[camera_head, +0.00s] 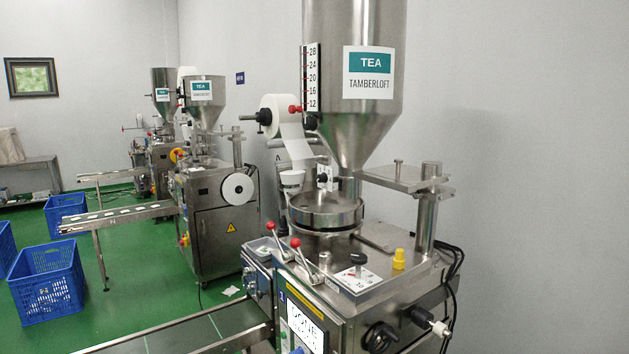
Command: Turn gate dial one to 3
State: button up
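The nearest packing machine (320,310) bears a blue plate with what looks like a 1 on its front left. On its top deck a black knob (358,259) stands over a white plate (358,280) with printed numbers, too small to read surely. Under the hopper (372,110) a smaller white plate (328,178) carries a dark knob. I cannot tell which of the two is gate dial one, nor which number either knob points to. My gripper is not in view.
Two red-tipped levers (283,243), a yellow knob (399,259) and a round steel pan (326,212) crowd the deck. A conveyor (190,335) runs out front left. Other machines (215,215) and blue crates (47,290) stand left on green floor.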

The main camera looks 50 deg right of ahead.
aim_at(321, 178)
jog(key=u, duration=0.05)
jog(key=i, duration=1)
jog(key=z, duration=0.05)
